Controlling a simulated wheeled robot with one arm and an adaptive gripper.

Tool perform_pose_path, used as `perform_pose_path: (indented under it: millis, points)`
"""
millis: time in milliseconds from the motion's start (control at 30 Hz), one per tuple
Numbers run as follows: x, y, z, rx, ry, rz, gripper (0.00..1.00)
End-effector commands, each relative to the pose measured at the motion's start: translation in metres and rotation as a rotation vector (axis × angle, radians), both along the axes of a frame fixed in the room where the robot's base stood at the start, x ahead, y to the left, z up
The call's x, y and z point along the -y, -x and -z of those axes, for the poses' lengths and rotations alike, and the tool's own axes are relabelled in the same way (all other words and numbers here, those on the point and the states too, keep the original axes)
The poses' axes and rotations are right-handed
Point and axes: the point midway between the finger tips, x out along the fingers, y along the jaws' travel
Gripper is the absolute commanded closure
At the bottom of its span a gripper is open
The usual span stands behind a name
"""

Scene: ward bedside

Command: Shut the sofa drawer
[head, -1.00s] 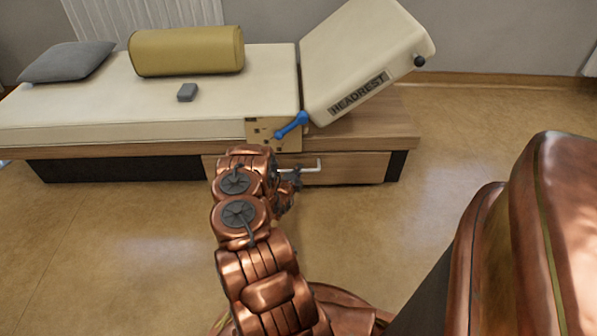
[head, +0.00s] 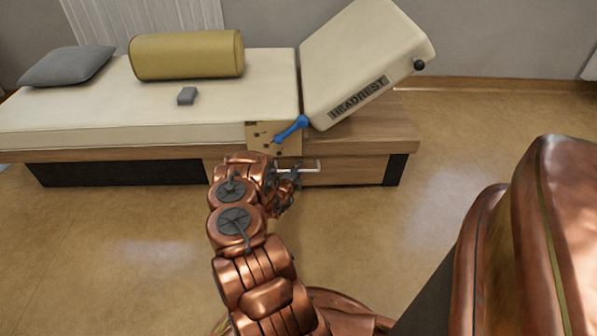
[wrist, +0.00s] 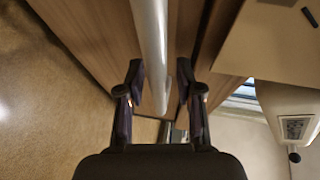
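The sofa drawer (head: 345,171) is the wood-fronted drawer low on the right part of the sofa, below the headrest. How far it stands out is hard to tell in the head view. Its pale bar handle (head: 312,165) shows just right of my gripper (head: 290,186), which is partly hidden by my arm. In the wrist view the handle (wrist: 151,45) runs down from the top edge between the two fingers of my gripper (wrist: 159,85). The fingers are apart, with a visible gap at least on the right side. Contact with the handle cannot be told.
The sofa's cream mattress (head: 60,110) carries a yellow bolster (head: 187,55), a grey pillow (head: 66,66) and a small grey box (head: 187,96). A blue lever (head: 291,129) sits above the drawer beside the raised headrest (head: 365,60). The floor (head: 130,240) in front is clear.

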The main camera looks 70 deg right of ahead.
Motion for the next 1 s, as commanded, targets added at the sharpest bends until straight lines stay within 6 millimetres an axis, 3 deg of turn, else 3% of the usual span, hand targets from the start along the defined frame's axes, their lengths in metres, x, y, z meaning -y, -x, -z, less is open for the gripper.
perform_pose_path:
  millis: [467, 1000]
  points:
    - [-0.007, 0.0, -0.001, 0.0, -0.002, 0.0, 0.6]
    - [-0.073, 0.002, -0.011, -0.001, -0.007, 0.0, 0.6]
